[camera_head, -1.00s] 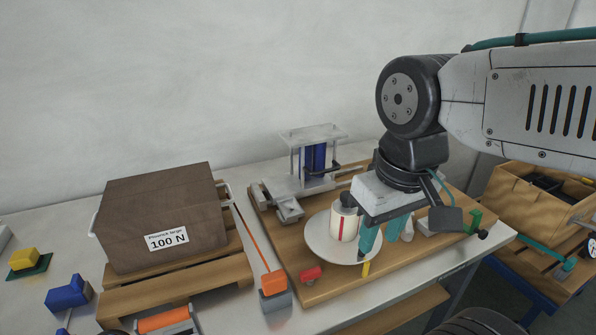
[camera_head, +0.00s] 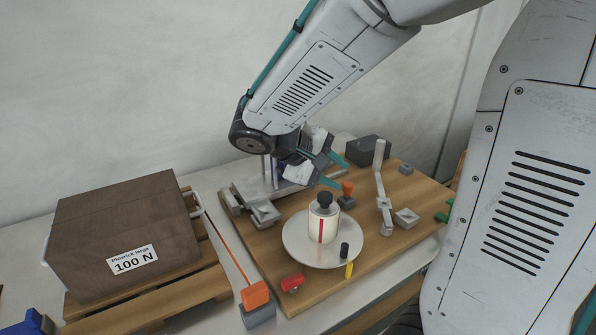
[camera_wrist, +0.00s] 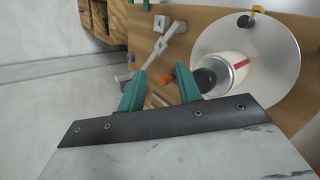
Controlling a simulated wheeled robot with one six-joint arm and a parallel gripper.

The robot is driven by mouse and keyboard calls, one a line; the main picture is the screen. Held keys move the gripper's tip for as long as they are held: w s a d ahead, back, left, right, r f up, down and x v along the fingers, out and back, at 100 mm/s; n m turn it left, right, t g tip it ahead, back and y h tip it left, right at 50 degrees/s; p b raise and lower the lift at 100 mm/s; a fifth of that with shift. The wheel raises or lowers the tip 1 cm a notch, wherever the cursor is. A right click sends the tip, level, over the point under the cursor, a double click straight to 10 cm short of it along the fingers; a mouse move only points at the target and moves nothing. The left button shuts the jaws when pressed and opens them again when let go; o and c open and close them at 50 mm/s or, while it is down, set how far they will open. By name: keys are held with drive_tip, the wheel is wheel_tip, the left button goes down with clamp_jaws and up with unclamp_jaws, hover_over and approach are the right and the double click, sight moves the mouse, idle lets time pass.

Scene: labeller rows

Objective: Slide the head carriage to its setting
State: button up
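The labeller stands on a wooden board (camera_head: 385,235). Its grey metal frame (camera_head: 262,213), with a blue part inside, is largely hidden behind my arm at the back left, so I cannot make out the head carriage for certain. An orange knob (camera_head: 347,187) on a dark base stands between the frame and the round plate; it also shows in the wrist view (camera_wrist: 168,79). My gripper (camera_head: 338,171) has its teal fingers apart and appears empty, above and behind the orange knob. In the wrist view, my gripper (camera_wrist: 160,80) has the knob beyond its fingers.
A white bottle (camera_head: 323,225) with a red stripe and dark cap stands on the round plate (camera_head: 295,249). A grey upright lever (camera_head: 381,180) and a dark box (camera_head: 367,150) are to the right. A brown 100 N box (camera_head: 125,235) stands on a pallet at left.

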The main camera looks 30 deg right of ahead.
sight(281, 165)
drive_tip(key=w+a+f+n+t+h, duration=0.25)
drive_tip(key=w+f, duration=0.25)
drive_tip(key=w, duration=0.3)
drive_tip(key=w+a+f+n+t+h, duration=0.2)
drive_tip(key=w+f+n+t, duration=0.25)
drive_tip(key=w, duration=0.45)
drive_tip(key=shift+g, duration=0.3)
drive_tip(key=x, duration=0.7)
drive_tip(key=shift+d, duration=0.35)
clamp_jaws()
